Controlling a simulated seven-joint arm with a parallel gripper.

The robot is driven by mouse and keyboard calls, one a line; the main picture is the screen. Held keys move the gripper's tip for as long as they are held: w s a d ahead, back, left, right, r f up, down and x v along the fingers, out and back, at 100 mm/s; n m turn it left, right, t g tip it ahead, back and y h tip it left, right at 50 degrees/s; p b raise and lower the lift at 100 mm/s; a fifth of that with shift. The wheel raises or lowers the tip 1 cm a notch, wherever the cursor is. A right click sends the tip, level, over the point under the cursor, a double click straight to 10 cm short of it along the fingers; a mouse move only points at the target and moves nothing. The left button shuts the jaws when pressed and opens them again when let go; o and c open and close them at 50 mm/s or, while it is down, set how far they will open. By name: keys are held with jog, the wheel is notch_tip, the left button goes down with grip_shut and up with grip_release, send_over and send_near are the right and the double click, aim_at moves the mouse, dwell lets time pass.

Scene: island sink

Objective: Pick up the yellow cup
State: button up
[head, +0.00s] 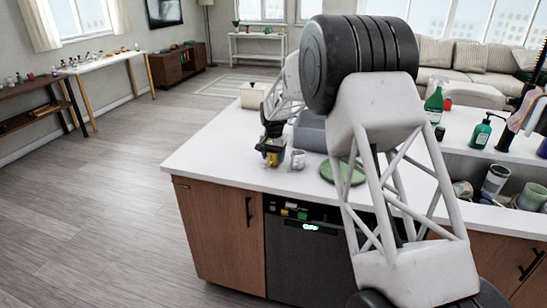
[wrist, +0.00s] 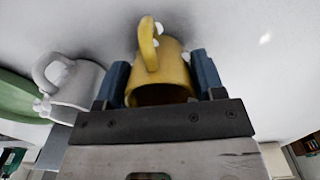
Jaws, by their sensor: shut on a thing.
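The yellow cup (wrist: 172,75) is between the two blue fingers of my gripper (wrist: 163,80) in the wrist view, with its handle facing up in that picture. The fingers press on both sides of the cup. In the head view my gripper (head: 270,148) is over the left part of the white counter, and the yellow cup (head: 271,158) shows just below it, partly hidden by the fingers. I cannot tell whether the cup touches the counter.
A white mug (head: 298,159) stands just right of the cup, and a green plate (head: 342,173) lies farther right. A pale pot (head: 252,95) stands behind. A sink with dishes (head: 495,180) is at the right. The counter's left edge is close to the gripper.

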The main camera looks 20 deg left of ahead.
jog(key=shift+r, duration=1.75)
jog(key=s+d, duration=0.2)
jog(key=s, duration=0.2)
jog(key=s+d+r, duration=0.1)
jog(key=s+d, duration=0.2)
jog(key=s, duration=0.2)
jog(key=s+d, duration=0.2)
jog(key=s, duration=0.3)
jog(key=shift+s+d+r, duration=0.1)
jog(key=shift+d+r, duration=0.1)
